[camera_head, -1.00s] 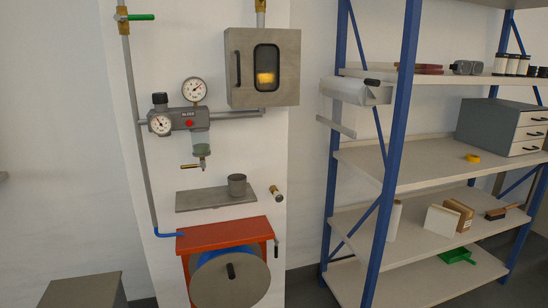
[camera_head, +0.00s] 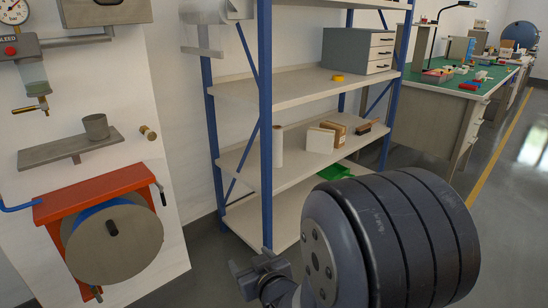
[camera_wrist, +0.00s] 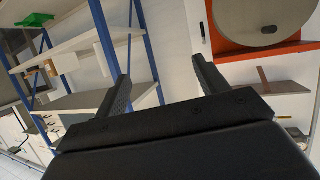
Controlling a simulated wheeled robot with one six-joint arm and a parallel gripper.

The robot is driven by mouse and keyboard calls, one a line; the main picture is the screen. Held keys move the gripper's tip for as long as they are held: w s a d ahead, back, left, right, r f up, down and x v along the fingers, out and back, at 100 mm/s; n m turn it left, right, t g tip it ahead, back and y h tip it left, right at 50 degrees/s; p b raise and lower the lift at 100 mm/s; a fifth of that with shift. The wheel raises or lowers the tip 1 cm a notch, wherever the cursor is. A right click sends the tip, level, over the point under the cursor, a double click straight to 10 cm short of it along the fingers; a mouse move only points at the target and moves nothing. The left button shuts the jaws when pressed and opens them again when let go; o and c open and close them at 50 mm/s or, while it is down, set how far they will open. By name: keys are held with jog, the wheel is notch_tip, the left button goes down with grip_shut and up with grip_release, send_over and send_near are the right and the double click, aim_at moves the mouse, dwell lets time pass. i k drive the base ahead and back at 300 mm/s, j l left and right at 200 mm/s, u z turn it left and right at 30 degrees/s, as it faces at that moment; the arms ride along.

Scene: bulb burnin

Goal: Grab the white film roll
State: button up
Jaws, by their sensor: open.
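The white film roll (camera_head: 277,145) stands upright on the middle-lower shelf, close behind the front blue post. The wrist view is turned over; a pale upright shape there (camera_wrist: 101,57), beside the left finger, looks like the same roll. My gripper (camera_wrist: 160,85) is open, with its two dark fingers spread and nothing between them. In the head view my gripper (camera_head: 260,272) shows small at the bottom, low in front of the shelf and apart from the roll.
A white box (camera_head: 320,139) and a brown box (camera_head: 338,133) stand right of the roll, with a brush (camera_head: 368,127) beyond. The blue shelf post (camera_head: 265,120) stands near the roll. An orange hose reel (camera_head: 95,190) is at left. Open floor lies at right.

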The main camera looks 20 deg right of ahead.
aim_at(277, 131)
jog(key=i+l+z, duration=0.5)
jog(key=i+z, duration=0.15)
jog(key=i+l, duration=0.2)
jog(key=i, duration=0.15)
jog(key=i+l+u, duration=0.15)
jog(key=i, duration=0.25)
jog(key=i+l+u, duration=0.45)
jog(key=i+l, duration=0.05)
jog(key=i, duration=0.1)
